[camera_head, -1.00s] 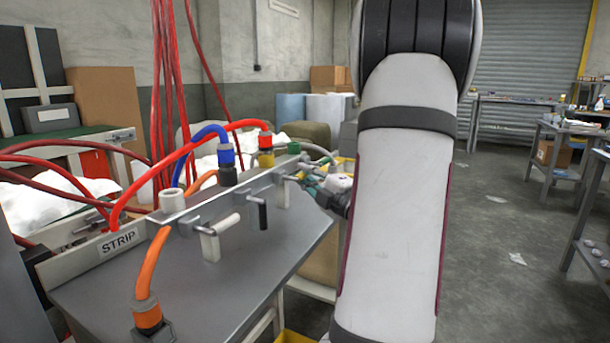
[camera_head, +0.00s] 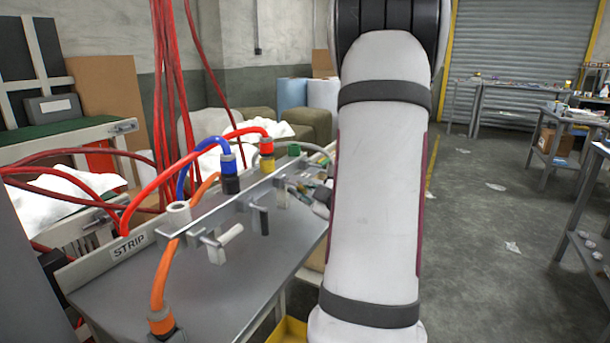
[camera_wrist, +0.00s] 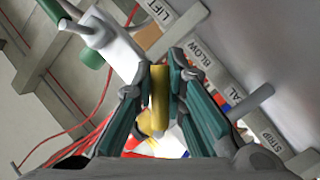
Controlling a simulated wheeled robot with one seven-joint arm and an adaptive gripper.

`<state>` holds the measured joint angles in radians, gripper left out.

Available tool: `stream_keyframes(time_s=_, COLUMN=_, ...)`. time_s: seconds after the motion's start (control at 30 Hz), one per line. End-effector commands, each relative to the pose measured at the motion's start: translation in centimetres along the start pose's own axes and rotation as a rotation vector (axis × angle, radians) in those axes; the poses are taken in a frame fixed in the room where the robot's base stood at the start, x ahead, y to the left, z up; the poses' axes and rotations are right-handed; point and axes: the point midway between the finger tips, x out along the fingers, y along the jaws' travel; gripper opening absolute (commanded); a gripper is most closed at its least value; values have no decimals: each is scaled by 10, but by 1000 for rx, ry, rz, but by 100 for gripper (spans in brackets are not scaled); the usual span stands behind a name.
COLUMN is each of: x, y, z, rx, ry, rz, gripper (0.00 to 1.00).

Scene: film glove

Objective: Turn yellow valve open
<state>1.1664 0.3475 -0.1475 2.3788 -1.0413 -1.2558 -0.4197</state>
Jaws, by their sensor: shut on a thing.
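In the wrist view a yellow valve handle (camera_wrist: 159,92) stands between the teal fingers of my gripper (camera_wrist: 160,78). The fingers are shut on it, one on each side. In the head view my gripper (camera_head: 313,193) shows only partly at the panel's far end, left of my arm. My arm hides the rest of it, and I cannot make out the yellow handle there. How far the valve is turned cannot be told.
The grey panel (camera_head: 190,298) carries a white handle (camera_head: 217,249), a black handle (camera_head: 261,218) and several hose fittings. An orange hose (camera_head: 163,270) and red hoses (camera_head: 153,70) run around it. Open floor (camera_head: 500,270) lies at the right.

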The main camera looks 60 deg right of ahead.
Motion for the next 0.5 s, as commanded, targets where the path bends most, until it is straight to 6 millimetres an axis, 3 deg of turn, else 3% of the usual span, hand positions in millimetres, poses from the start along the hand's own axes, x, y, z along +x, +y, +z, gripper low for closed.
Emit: stream_keyframes(time_s=0.5, x=-7, y=-16, z=-5, rx=404, ry=-89, rz=-172, gripper=0)
